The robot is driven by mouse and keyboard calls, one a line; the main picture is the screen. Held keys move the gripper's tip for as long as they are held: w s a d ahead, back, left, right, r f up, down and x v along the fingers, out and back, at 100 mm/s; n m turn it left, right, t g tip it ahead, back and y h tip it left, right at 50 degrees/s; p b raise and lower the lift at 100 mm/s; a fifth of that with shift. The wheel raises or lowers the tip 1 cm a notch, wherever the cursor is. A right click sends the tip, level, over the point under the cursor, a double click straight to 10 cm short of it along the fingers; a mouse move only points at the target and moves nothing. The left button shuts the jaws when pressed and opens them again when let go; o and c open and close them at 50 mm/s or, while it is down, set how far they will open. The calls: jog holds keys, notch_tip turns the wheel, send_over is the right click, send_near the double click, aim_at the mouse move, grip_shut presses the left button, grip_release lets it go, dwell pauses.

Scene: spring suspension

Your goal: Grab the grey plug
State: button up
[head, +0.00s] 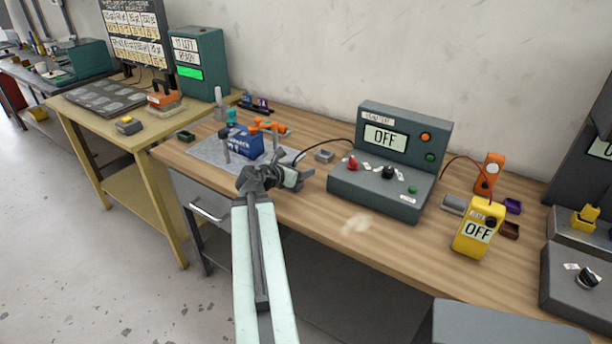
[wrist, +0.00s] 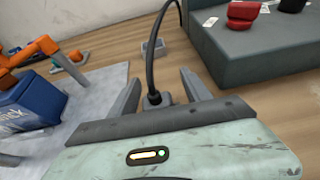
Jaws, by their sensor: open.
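The grey plug (wrist: 155,99) is dark and small, with a black cable rising from its top. In the wrist view it sits low between the two fingers of my gripper (wrist: 160,78), close to the palm. The fingers are open, one on each side of it, and I see no clear contact. Its lower part is hidden by my gripper's body. In the head view my gripper (head: 290,178) is over the bench, at the right edge of the grey mat, and hides the plug. The cable (head: 325,143) runs from there to the grey tester.
The grey tester (head: 390,155) reading OFF stands right of my gripper. A small grey block (head: 324,156) lies behind it. A blue box (head: 243,142) and an orange clamp (head: 268,126) are on the mat (head: 205,150) at left. The wood (head: 310,198) in front is clear.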

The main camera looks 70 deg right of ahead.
jog(key=shift+s+d+f, duration=0.1)
jog(key=shift+s+f, duration=0.05)
jog(key=shift+f, duration=0.05)
jog(key=shift+w+a, duration=0.2)
jog(key=shift+w, duration=0.1)
grip_shut()
jog(key=shift+r+t, duration=0.1)
jog(key=shift+t, duration=0.2)
